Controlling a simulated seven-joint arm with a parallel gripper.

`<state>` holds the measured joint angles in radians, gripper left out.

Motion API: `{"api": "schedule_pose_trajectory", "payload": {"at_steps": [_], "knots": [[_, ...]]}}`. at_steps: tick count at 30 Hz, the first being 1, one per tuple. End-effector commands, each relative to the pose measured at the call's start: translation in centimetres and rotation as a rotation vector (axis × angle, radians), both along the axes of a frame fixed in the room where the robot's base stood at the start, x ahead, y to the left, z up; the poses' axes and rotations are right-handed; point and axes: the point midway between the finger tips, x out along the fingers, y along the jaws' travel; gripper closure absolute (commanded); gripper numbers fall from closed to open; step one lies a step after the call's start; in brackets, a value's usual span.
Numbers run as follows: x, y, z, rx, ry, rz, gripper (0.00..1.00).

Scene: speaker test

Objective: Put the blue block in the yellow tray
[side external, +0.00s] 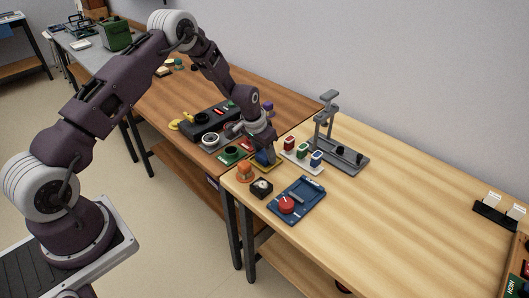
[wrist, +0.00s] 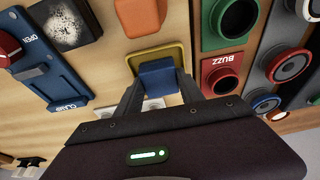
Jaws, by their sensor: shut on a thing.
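The blue block (wrist: 158,77) is between the two fingers of my gripper (wrist: 160,84) in the wrist view. The fingers are shut on its sides. The yellow tray (wrist: 184,50) lies directly beyond the block in that view, with its rim showing around it. In the side view my gripper (side external: 263,152) points down at the tray (side external: 264,168), and the block (side external: 263,158) shows partly between the fingers, at the tray. I cannot tell whether the block touches the tray floor.
An orange piece (side external: 244,172) and a black box (side external: 261,188) sit close in front. A blue panel with a red knob (side external: 287,204) lies nearby. A white rack (side external: 305,163) with coloured pieces and a grey stand (side external: 347,160) stand to the right.

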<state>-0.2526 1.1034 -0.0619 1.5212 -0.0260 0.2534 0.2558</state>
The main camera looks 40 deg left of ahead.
Motion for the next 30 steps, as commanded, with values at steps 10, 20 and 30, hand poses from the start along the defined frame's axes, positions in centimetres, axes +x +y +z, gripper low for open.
{"api": "schedule_pose_trajectory", "payload": {"at_steps": [10, 20, 30], "knots": [[0.0, 0.0, -0.3, 0.000, -0.001, 0.000, 0.47], [0.0, 0.0, 0.6, 0.000, -0.001, 0.000, 0.30], [0.0, 0.0, 4.2, 0.000, -0.001, 0.000, 0.30]]}}
